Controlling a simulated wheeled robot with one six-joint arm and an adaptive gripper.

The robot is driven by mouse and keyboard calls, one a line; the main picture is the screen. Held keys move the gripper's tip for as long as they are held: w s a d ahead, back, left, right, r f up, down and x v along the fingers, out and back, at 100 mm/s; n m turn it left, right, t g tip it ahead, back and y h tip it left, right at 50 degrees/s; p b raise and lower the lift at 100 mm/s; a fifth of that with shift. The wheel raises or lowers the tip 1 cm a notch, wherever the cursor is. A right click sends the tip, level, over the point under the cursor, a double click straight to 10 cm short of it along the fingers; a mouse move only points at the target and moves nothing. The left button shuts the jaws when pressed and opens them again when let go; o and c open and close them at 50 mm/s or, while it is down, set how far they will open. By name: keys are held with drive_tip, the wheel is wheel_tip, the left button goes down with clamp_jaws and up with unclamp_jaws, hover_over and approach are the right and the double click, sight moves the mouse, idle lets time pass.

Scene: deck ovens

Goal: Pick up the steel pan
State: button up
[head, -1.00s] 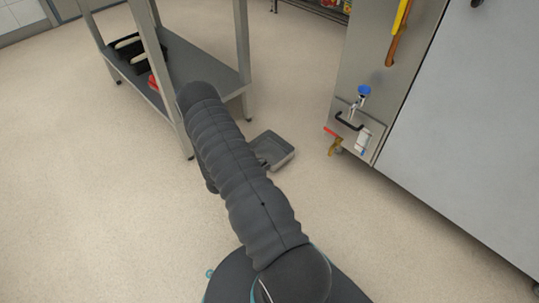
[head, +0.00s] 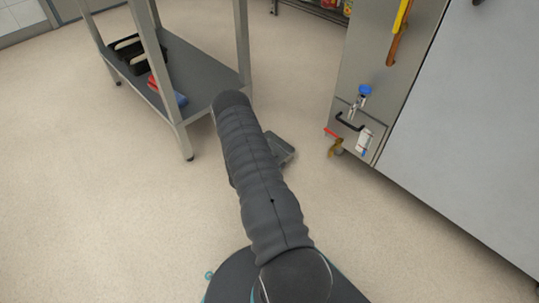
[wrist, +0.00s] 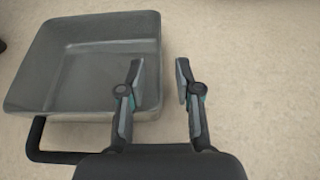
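The steel pan (wrist: 85,65) is a grey rectangular pan with a dark bar handle at its near side in the wrist view. It lies on the floor. In the head view the pan (head: 283,147) is partly hidden behind my arm. My gripper (wrist: 158,68) is open and empty. In the wrist view its left finger overlaps the pan's right part and its right finger is over bare floor, to the right of the pan. I cannot tell how high the fingers are above the pan. The gripper is hidden in the head view.
A steel shelf table (head: 195,88) stands on the left, with black bins (head: 128,52) and red and blue items on its lower shelf. A large steel cabinet (head: 460,130) with a blue-handled valve (head: 365,90) stands on the right. The floor around the pan is clear.

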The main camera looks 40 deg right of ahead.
sight(283, 161)
drive_tip(key=x, duration=0.4)
drive_tip(key=shift+d, duration=0.1)
clamp_jaws()
drive_tip(key=shift+r, duration=0.15)
